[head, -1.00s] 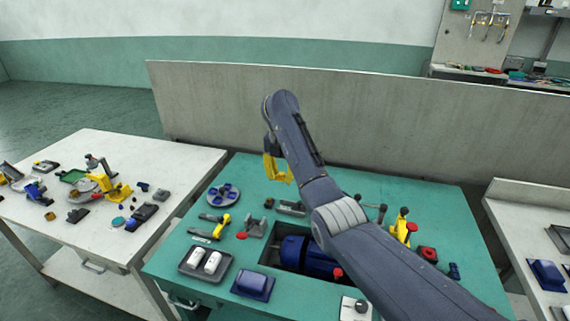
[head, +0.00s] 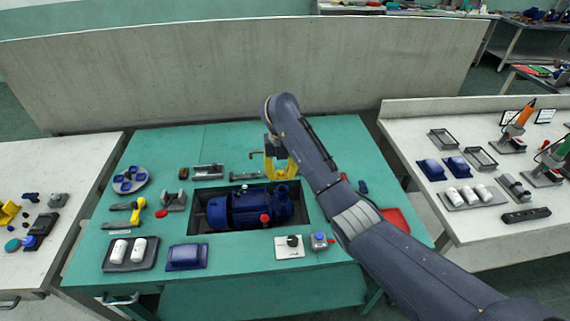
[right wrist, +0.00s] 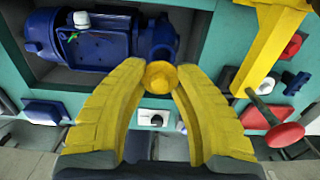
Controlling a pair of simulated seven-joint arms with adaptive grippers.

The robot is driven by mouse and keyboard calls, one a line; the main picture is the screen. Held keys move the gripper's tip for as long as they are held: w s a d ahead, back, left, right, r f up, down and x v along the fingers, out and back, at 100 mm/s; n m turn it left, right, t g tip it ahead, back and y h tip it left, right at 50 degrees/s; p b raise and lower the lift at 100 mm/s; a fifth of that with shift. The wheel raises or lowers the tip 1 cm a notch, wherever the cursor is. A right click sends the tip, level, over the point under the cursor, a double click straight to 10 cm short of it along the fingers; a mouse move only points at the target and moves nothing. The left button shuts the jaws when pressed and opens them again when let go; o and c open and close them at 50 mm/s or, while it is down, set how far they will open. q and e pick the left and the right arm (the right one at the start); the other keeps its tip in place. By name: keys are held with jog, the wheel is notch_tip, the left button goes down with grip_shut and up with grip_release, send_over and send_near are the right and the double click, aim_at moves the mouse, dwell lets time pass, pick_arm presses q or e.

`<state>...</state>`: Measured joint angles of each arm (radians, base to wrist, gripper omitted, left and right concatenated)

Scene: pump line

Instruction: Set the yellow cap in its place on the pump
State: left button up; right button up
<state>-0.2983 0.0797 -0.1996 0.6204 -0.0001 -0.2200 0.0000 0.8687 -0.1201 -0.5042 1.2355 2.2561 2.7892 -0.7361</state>
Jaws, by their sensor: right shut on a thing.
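The blue pump (head: 232,212) lies in a dark recess in the green bench; it also shows at the top left of the right wrist view (right wrist: 100,48). My right gripper (head: 280,176), with yellow fingers, points down over the pump's right end. In the right wrist view, the gripper (right wrist: 160,80) is shut on the small round yellow cap (right wrist: 160,77), held between the fingertips. There the cap overlaps the edge of a round blue port (right wrist: 162,53) on the pump; I cannot tell whether they touch. The cap does not show clearly in the head view. My left gripper is out of view.
The green bench (head: 110,235) carries a tray with white cylinders (head: 130,253), a blue block (head: 187,257), a round dish (head: 130,180) and a white plate with a black knob (head: 290,246).

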aim_at(282, 188)
jog(key=shift+s+d+f, duration=0.15)
jog(key=shift+d+f, duration=0.05)
jog(key=shift+f, duration=2.3)
jog(key=shift+f, duration=0.25)
dwell(0.3)
jog(key=o, duration=0.8)
jog(key=shift+o, duration=0.2)
jog(key=shift+r, duration=0.1)
jog(key=shift+r, duration=2.85)
jog(key=shift+r, duration=0.1)
